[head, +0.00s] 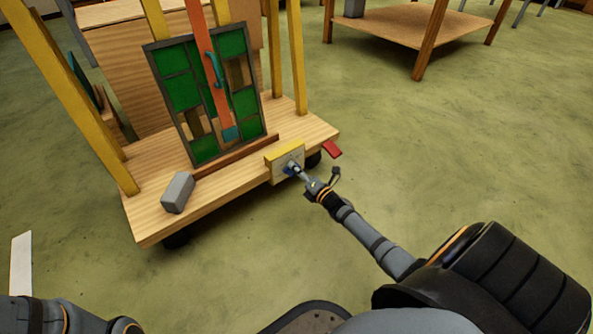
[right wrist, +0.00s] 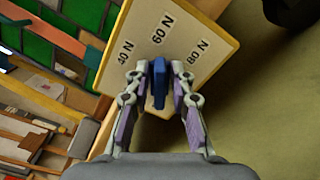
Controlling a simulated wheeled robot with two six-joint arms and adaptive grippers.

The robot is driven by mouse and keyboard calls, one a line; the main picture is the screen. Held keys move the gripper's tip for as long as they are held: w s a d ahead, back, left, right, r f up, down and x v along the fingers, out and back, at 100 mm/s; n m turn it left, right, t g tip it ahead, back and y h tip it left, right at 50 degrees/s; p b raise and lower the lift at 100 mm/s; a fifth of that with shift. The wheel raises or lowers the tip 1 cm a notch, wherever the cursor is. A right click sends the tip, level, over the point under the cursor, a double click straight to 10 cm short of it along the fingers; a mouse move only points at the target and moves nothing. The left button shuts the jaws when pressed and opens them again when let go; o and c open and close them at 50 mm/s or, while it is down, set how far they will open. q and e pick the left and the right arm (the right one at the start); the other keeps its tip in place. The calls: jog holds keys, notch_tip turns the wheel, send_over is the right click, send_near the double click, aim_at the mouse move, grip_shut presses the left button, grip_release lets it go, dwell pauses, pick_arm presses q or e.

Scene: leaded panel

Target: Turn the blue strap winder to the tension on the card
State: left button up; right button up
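The blue strap winder (right wrist: 158,82) sits on a yellow-edged pale plate (right wrist: 195,22) marked 40 N, 60 N and 80 N. Its bar lies roughly in line with the 60 N mark; I cannot tell which end is a pointer. In the head view the winder (head: 291,167) and plate (head: 285,153) are at the cart's front edge. My right gripper (right wrist: 159,76) has one finger on each side of the winder, with narrow gaps showing, so it looks open around it. An orange strap (head: 203,55) runs down over the green leaded panel (head: 178,92). My left gripper is out of view.
The wooden cart (head: 150,222) has yellow posts (head: 299,60) and dark wheels. A grey block (head: 177,192) lies on its deck, and a red tab (head: 332,149) sticks out at its right corner. A wooden table (head: 420,25) stands behind. The green floor at right is clear.

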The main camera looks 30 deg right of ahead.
grip_shut()
